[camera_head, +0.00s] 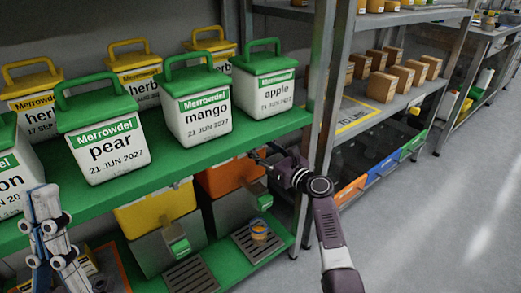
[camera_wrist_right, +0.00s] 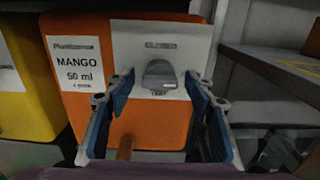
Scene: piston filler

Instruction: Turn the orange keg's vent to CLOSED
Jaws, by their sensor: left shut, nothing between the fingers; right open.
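The orange keg (camera_head: 222,178) sits below the green shelf in the head view, partly hidden by the shelf and my right arm. In the right wrist view the orange keg (camera_wrist_right: 155,122) fills the middle, with a "MANGO 50 ml" label at its left. Its grey vent knob (camera_wrist_right: 158,76) is on a pale plate, with "CLOSED" above and "VENT" below; I cannot tell its exact setting. My right gripper (camera_wrist_right: 160,88) is open, its fingers on either side of the knob with visible gaps. My left gripper (camera_head: 42,195) is shut and empty at the lower left, away from the keg.
White tubs with green lids, such as the mango tub (camera_head: 203,115), stand on the green shelf (camera_head: 215,142) above. A yellow keg (camera_head: 155,208) is left of the orange one. A metal shelf post (camera_head: 325,85) stands close right. The grey floor (camera_head: 440,220) at right is clear.

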